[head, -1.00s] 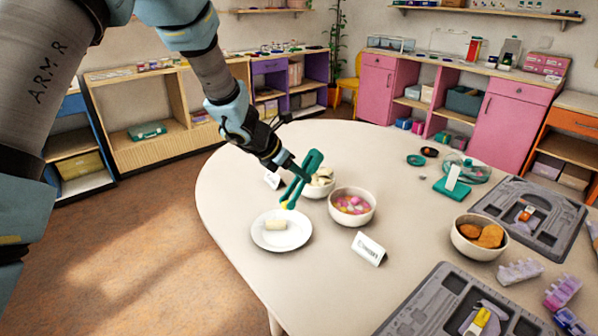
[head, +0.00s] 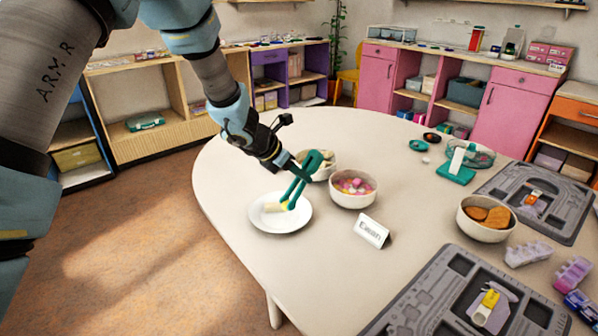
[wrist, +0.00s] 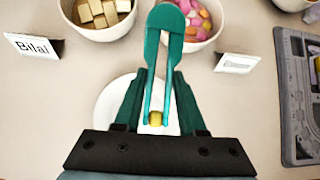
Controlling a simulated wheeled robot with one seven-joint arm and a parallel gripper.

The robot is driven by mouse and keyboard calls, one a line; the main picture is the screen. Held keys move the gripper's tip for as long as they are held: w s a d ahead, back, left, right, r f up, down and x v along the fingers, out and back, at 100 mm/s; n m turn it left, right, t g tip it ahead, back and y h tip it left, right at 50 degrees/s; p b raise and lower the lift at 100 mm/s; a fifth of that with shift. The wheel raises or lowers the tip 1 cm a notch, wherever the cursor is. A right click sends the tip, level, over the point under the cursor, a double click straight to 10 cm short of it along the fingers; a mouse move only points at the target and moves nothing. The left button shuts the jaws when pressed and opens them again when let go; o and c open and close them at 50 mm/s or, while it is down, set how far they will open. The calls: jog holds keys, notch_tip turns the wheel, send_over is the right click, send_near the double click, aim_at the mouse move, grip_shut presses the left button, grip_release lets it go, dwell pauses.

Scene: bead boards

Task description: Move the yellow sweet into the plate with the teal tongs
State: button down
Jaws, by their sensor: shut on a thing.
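My gripper (head: 294,170) is shut on the teal tongs (head: 301,178), which point down over the white plate (head: 262,221). In the wrist view the tongs (wrist: 166,45) have the yellow sweet (wrist: 156,118) between their tips, above the plate (wrist: 107,103). In the head view the sweet is small and low at the tips, and I cannot tell whether it touches the plate. The bowl of coloured sweets (head: 353,201) stands to the right of the plate.
A bowl of pale cubes (head: 324,176) stands behind the tongs. A name card (head: 371,231) stands right of the plate. A bowl of orange-brown pieces (head: 485,234) and grey trays (head: 440,290) lie further right. The table's left edge is close to the plate.

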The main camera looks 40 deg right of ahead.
notch_tip(320, 180, down, 2)
jog(key=shift+f+b, duration=0.1)
jog(key=shift+b, duration=0.4)
jog(key=c, duration=1)
grip_release()
jog(key=shift+c, duration=0.6)
notch_tip(320, 180, up, 10)
jog(key=p, duration=0.7)
